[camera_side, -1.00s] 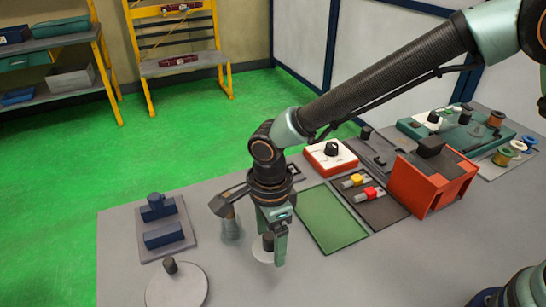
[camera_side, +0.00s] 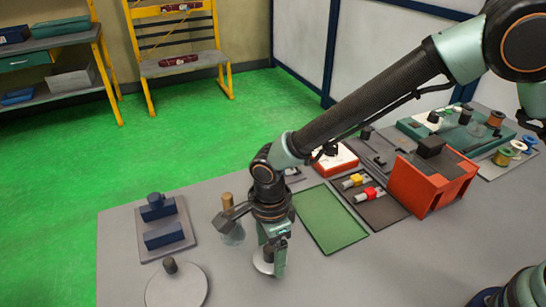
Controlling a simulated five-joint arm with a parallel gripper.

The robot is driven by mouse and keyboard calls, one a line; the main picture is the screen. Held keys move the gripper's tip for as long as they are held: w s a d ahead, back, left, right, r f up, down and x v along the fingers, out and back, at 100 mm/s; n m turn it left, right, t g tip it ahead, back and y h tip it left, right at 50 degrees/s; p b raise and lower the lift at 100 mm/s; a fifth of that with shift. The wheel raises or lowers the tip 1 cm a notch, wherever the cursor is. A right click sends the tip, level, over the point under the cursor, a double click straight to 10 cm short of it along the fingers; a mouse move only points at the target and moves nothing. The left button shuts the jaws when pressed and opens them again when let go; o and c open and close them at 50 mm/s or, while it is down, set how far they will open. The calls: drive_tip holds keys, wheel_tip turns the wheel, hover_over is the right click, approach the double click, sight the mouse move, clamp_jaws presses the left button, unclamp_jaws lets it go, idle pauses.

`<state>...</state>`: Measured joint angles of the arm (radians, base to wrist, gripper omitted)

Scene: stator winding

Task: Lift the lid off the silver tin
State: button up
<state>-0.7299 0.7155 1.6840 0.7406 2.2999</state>
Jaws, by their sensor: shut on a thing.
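My gripper (camera_side: 270,252) points down at the front middle of the table, shut on the dark knob (camera_side: 268,254) of a small pale round lid (camera_side: 261,267). The fingers hide part of the lid. I cannot clearly make out the silver tin's body, or tell whether the lid is touching anything below it.
A round grey disc (camera_side: 184,292) and a blue block fixture (camera_side: 165,238) lie left. A green mat (camera_side: 330,217) and red box (camera_side: 430,185) lie right.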

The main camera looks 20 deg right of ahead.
sight(271, 248)
drive_tip(key=shift+f, duration=0.8)
idle(1.4)
drive_tip(key=o, duration=1.2)
drive_tip(key=shift+c, duration=0.2)
drive_tip(key=shift+r, duration=3.55)
